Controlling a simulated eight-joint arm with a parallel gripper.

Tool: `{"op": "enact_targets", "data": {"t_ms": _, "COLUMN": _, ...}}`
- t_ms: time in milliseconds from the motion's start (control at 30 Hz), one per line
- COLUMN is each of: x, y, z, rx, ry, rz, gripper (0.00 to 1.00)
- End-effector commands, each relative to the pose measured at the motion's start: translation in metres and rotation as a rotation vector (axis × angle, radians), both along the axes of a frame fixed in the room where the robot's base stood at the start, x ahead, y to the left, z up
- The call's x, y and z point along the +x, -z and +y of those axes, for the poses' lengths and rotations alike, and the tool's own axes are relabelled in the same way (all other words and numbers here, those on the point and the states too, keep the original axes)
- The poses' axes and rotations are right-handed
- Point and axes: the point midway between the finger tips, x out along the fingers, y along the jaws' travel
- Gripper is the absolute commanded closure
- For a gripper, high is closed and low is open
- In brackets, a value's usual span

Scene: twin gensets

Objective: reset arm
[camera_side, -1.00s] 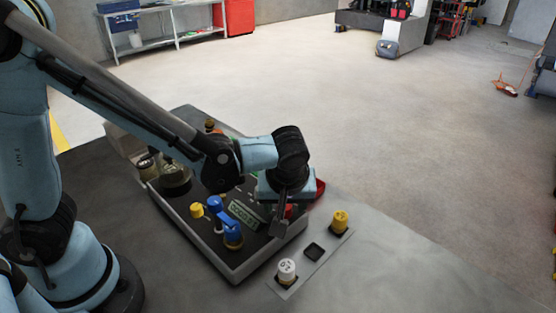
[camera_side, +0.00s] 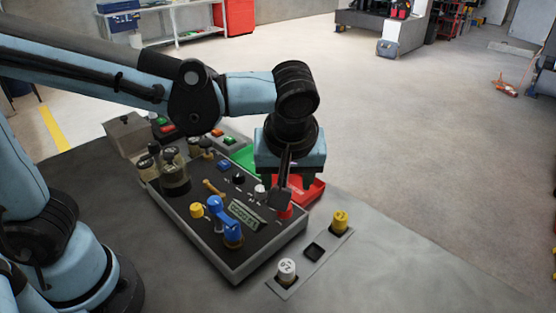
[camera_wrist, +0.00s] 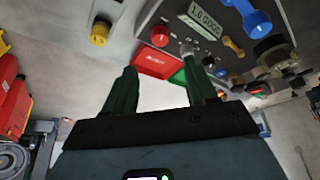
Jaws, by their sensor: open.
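My gripper (camera_side: 290,172) hangs over the right end of the control panel in the side view, above the red tray. In the wrist view its two dark fingers are spread apart, with nothing between the tips (camera_wrist: 160,68). The control panel (camera_side: 262,262) carries a blue handle (camera_side: 224,218), a yellow knob (camera_side: 197,210), a small lit display (camera_side: 244,214) and a red button, which shows in the wrist view (camera_wrist: 160,36). My gripper partly hides the panel's right end and the red tray (camera_side: 312,194).
A strip beside the panel holds a white capped plug (camera_side: 286,270), an empty dark socket (camera_side: 314,250) and a yellow plug (camera_side: 340,221). A green tray (camera_side: 243,157) lies behind the panel. A grey box (camera_side: 128,134) stands far left. The table's right side is clear.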

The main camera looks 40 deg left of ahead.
Motion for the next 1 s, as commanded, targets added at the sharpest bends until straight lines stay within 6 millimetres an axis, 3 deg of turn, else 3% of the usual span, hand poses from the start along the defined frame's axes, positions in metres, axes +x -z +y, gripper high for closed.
{"op": "enact_targets", "data": {"t_ms": 200, "x": -0.003, "y": -0.010, "z": -0.003, "rx": 0.000, "ry": 0.001, "rz": 0.000, "gripper": 0.44}}
{"op": "enact_targets", "data": {"t_ms": 567, "x": -0.003, "y": -0.010, "z": -0.001, "rx": -0.002, "ry": 0.007, "rz": 0.002, "gripper": 0.44}}
{"op": "enact_targets", "data": {"t_ms": 667, "x": -0.004, "y": -0.010, "z": 0.010, "rx": -0.015, "ry": 0.050, "rz": 0.010, "gripper": 0.44}}
{"op": "enact_targets", "data": {"t_ms": 1000, "x": -0.020, "y": 0.001, "z": 0.088, "rx": -0.064, "ry": 0.463, "rz": -0.048, "gripper": 0.44}}
